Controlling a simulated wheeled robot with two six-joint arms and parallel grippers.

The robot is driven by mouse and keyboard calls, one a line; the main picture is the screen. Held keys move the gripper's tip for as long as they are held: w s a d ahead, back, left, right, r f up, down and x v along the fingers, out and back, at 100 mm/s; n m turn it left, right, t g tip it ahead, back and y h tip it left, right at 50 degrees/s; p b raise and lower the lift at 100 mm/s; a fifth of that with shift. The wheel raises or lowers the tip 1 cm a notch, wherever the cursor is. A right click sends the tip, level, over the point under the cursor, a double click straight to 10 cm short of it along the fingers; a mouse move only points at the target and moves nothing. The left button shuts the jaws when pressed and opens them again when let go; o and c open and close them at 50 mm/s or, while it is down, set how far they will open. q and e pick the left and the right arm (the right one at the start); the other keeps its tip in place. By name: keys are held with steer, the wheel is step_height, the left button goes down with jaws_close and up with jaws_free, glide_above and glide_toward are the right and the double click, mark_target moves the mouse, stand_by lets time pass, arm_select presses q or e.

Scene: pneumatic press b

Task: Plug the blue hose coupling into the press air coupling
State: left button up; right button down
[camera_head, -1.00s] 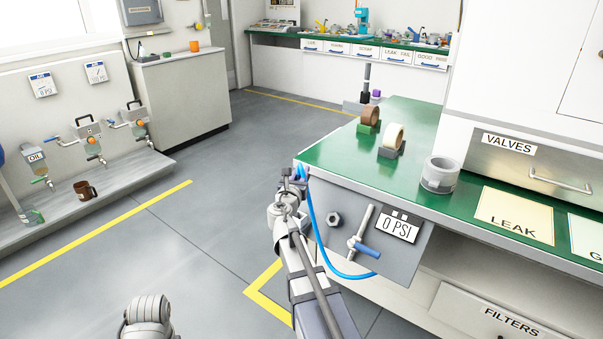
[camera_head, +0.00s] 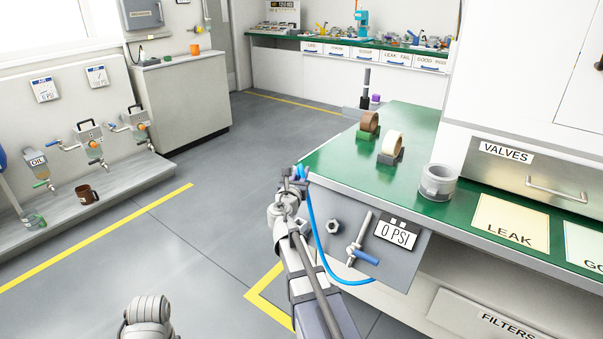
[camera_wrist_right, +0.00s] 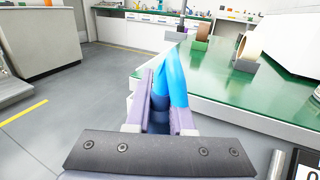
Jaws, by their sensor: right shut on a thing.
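My right gripper (camera_head: 297,178) is at the near left corner of the green bench. In the right wrist view its jaws (camera_wrist_right: 160,118) are shut on the blue hose coupling (camera_wrist_right: 159,98), which is mostly hidden between the fingers. The blue hose (camera_head: 314,226) loops from the gripper down past the grey front panel. A hex-shaped metal fitting (camera_head: 333,226), which looks like the press air coupling, sticks out of this panel, below and right of the gripper and apart from it. A valve with a blue-tipped lever (camera_head: 364,255) is right of the fitting. My left gripper is not in view.
A "0 PSI" sign (camera_head: 395,235) is on the panel. The green bench top (camera_head: 345,160) bears two tape rolls (camera_head: 391,145) and a grey ring-shaped cup (camera_head: 437,181). The floor (camera_head: 190,250) left of the bench is clear.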

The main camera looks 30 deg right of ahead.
arm_select(q)
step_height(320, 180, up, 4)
steer(key=p, duration=0.3)
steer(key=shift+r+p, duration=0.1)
steer(key=shift+p, duration=0.3)
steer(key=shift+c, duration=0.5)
